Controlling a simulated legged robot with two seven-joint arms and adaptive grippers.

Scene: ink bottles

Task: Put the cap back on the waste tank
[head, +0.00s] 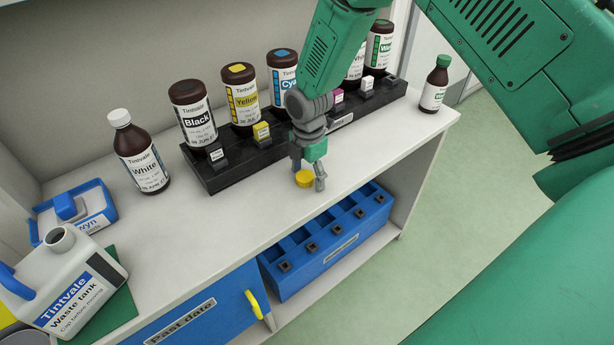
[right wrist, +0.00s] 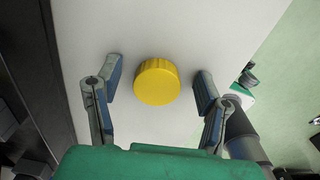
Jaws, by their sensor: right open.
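The waste tank (head: 80,285) is a white jug with a blue label, at the lower left of the head view. Its neck (head: 60,238) is open, with no cap on it. A round yellow cap (head: 304,179) is at the counter's front part, below my right gripper (head: 308,178). In the right wrist view the yellow cap (right wrist: 157,82) lies between the two spread fingers of the right gripper (right wrist: 154,95), with a gap on each side. The right gripper is open and empty. My left gripper is not in view.
A black rack (head: 235,170) with several brown ink bottles stands along the back. A white-capped bottle (head: 140,160) stands left of it, a green-capped one (head: 435,85) at the right end. The tank stands on a green mat (head: 115,312).

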